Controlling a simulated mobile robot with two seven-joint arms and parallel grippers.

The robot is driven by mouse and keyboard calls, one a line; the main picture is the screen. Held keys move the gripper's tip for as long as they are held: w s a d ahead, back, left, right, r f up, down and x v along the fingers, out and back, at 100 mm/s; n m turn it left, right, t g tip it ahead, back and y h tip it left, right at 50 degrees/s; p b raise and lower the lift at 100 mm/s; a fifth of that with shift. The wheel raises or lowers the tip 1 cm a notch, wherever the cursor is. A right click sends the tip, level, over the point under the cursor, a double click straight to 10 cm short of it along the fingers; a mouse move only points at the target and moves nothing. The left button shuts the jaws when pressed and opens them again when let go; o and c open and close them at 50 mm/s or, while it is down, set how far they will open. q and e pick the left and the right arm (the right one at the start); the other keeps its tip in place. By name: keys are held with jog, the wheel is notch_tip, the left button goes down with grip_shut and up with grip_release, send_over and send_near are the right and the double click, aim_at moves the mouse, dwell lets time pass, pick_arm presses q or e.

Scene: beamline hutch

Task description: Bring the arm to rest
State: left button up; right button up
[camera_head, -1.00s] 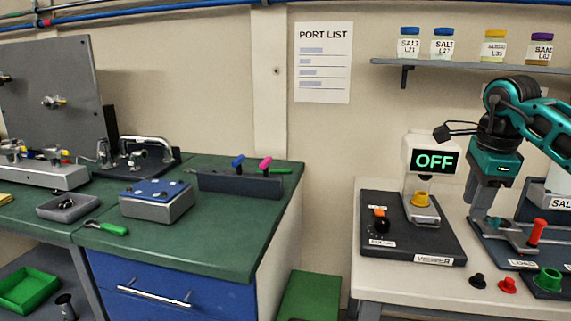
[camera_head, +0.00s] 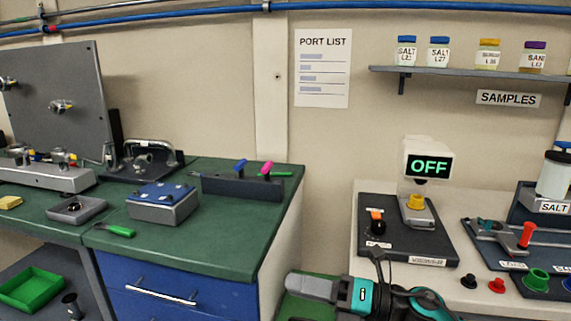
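My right arm shows at the bottom of the head view, low in front of the gap between the green-topped bench and the white table. Its teal and grey gripper (camera_head: 304,287) points left, with its grey fingers seen from the side. Nothing can be made out between the fingers, but whether they are open or shut does not show. The gripper is apart from the objects on both work surfaces. My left gripper is not in view.
The white table (camera_head: 335,240) at right bears a device with an OFF display (camera_head: 429,166) and a red-handled clamp (camera_head: 527,235). The green-topped bench (camera_head: 225,235) stands left, with a blue drawer (camera_head: 175,297). Jars stand on a wall shelf (camera_head: 470,72).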

jog(key=s+d+f+m+t+h, duration=0.1)
jog(key=d+f+m+t+h, duration=0.25)
jog(key=m, duration=0.55)
jog(key=s+d+f+m+t+h+p, duration=0.1)
jog(key=d+f+m+t+h, duration=0.15)
jog(key=m+t, duration=0.4)
jog(key=s+d+f+m+t+h, duration=0.15)
jog(key=f+m+h, duration=0.25)
jog(key=m, duration=0.6)
jog(key=s+d+f+m+g+h+p, duration=0.1)
jog(key=s+d+f+m+g+h, duration=0.4)
jog(key=s+f+m, duration=0.7)
jog(key=shift+s+d+f+h, duration=0.6)
jog(key=shift+s+d, duration=0.4)
jog(key=shift+d, duration=0.05)
